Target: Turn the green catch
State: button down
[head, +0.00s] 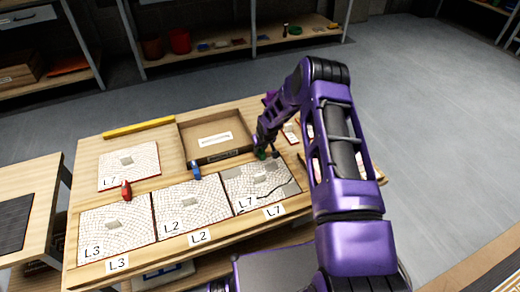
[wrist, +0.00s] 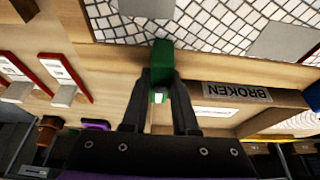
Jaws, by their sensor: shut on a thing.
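The green catch (wrist: 162,62) is at the edge of a mosaic panel, between my fingertips in the wrist view. My gripper (wrist: 161,80) is shut on it. In the head view my gripper (head: 265,152) is at the top edge of the right-hand L7 panel (head: 240,184), and the green catch (head: 260,154) shows only in part behind the fingers. That panel has grey patches and a dark crack line. A blue catch (head: 195,170) stands above the L2 panel (head: 187,208), and a red catch (head: 126,190) above the L3 panel (head: 112,231).
A wooden tray labelled BROKEN (wrist: 238,92) lies behind the catch; it also shows in the head view (head: 187,137). Another L7 panel (head: 122,158) lies at the back left near a yellow bar (head: 138,127). Red-edged cards (wrist: 66,75) lie beside my gripper.

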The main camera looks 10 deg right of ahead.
dwell(0.4)
jog(key=m+h, duration=0.1)
jog(key=m, duration=0.3)
jog(key=shift+a+m+h, duration=0.15)
jog(key=shift+m+h, duration=0.15)
jog(key=shift+h, duration=0.1)
jog(key=m, duration=0.2)
jog(key=m+h, duration=0.1)
jog(key=m, duration=0.1)
jog(key=shift+g+h, duration=0.3)
jog(key=m+g+h, duration=0.1)
jog(key=m, duration=0.4)
jog(key=shift+m+g+h, duration=0.4)
jog(key=shift+m+g, duration=0.5)
jog(key=shift+m, duration=1.2)
jog(key=c, duration=0.7)
grip_release()
